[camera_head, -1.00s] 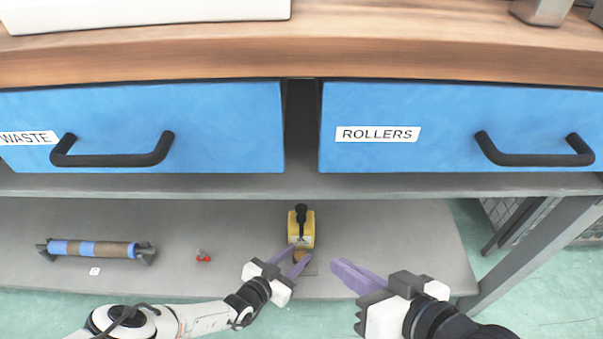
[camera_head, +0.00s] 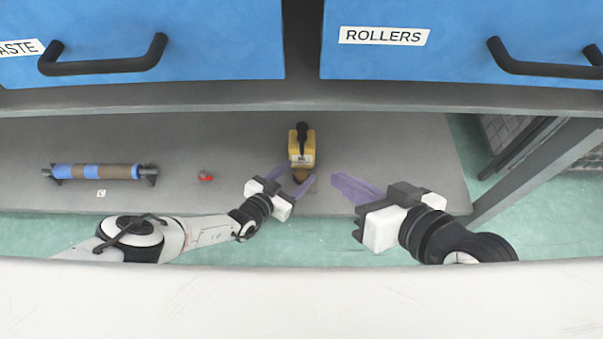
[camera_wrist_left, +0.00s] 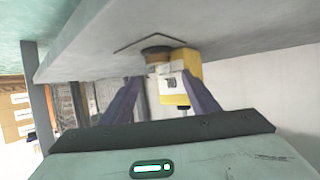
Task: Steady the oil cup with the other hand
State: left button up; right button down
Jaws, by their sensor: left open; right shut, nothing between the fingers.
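A small brown round cup (camera_head: 299,173) sits at the front of a yellow block with a black knob (camera_head: 302,148) on the grey lower shelf. In the left wrist view the cup (camera_wrist_left: 156,54) shows a dark rim beside the yellow block (camera_wrist_left: 188,70). My left gripper (camera_head: 292,176) is open, with its purple fingers pointing at the cup and reaching about its near side. I cannot tell whether they touch it. My right gripper (camera_head: 336,182) is shut and empty, a little to the right of the cup and apart from it.
The grey shelf (camera_head: 400,150) is bare to the right. A blue-and-brown roller (camera_head: 97,171) on a stand and a small red item (camera_head: 205,176) lie left. Blue drawers (camera_head: 140,40) with black handles overhang the shelf. A grey table leg (camera_head: 535,165) stands right.

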pick_arm(q)
jog(key=shift+s, duration=0.1)
jog(key=shift+s+a, duration=0.35)
jog(key=shift+a, duration=0.05)
jog(key=v, duration=1.1)
jog(key=shift+r, duration=0.2)
jog(key=shift+d+r, duration=0.1)
